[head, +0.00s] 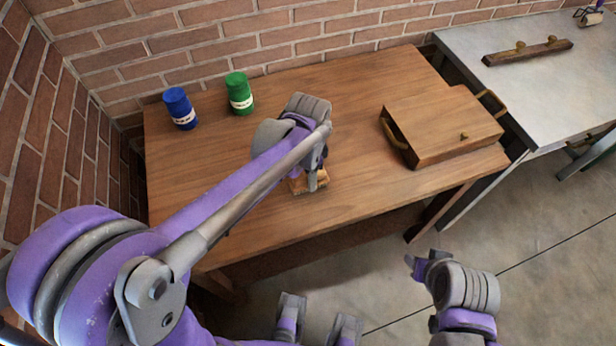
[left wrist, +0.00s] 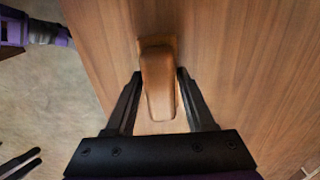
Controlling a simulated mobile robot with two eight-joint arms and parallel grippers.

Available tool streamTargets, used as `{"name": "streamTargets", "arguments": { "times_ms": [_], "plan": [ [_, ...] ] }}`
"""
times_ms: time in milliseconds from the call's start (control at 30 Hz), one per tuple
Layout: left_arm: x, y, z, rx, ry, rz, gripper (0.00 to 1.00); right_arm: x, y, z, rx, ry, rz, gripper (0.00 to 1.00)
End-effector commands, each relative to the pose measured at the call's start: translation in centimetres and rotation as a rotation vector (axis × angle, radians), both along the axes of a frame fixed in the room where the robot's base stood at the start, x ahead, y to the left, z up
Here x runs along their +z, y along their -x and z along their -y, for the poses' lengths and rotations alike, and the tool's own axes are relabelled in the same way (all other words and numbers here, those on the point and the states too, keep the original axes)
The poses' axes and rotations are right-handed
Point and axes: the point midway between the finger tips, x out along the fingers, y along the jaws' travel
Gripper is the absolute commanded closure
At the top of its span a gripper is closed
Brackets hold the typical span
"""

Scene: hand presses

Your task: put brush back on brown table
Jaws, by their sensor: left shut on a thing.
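The brush, with a brown wooden back, is at the front middle of the brown table (head: 360,85). It shows from above in the left wrist view (left wrist: 158,85), and partly in the head view (head: 297,186) behind my gripper. My left gripper (head: 311,183) points down over the table and is shut on the brush, with one dark finger on each long side, as the left wrist view (left wrist: 160,76) shows. The brush's underside is hidden, so I cannot tell if it touches the tabletop. My right arm shows at the lower right, away from the table; its jaw state is unclear.
A blue can (head: 180,108) and a green can (head: 239,93) stand at the table's back left. A wooden case (head: 440,125) with handles lies at its right. A grey metal table (head: 500,90) adjoins on the right, bearing a wooden bar (head: 527,52). The table's middle is clear.

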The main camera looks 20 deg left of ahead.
Motion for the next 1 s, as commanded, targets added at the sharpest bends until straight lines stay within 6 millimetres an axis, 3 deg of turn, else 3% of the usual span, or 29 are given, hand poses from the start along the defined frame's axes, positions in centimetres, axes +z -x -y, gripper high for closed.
{"name": "streamTargets", "arguments": {
  "times_ms": [100, 467, 500, 633, 667, 1000],
  "plan": [
    [-1.16, 0.00, -0.01, 0.000, 0.000, 0.000, 0.98, -0.17, 0.03, 0.00, 0.000, 0.000, -0.001, 0.50],
    [-1.56, 0.01, 0.00, 0.000, 0.000, 0.000, 0.98, -0.44, 0.08, 0.00, 0.000, 0.000, -0.002, 0.50],
    [-1.63, 0.01, 0.00, 0.000, 0.000, 0.000, 0.44, -0.48, 0.08, 0.00, 0.000, 0.000, -0.002, 0.50],
    [-1.52, 0.00, 0.00, 0.000, 0.000, 0.000, 0.21, -0.39, 0.07, 0.00, 0.000, 0.000, -0.001, 0.50],
    [-1.52, 0.00, 0.00, 0.000, 0.000, 0.000, 0.16, -0.39, 0.07, 0.00, 0.000, 0.000, -0.001, 0.50],
    [-1.17, -0.01, -0.01, 0.000, 0.000, 0.000, 0.16, -0.11, 0.02, 0.00, 0.000, 0.000, 0.000, 0.50]
  ]
}}
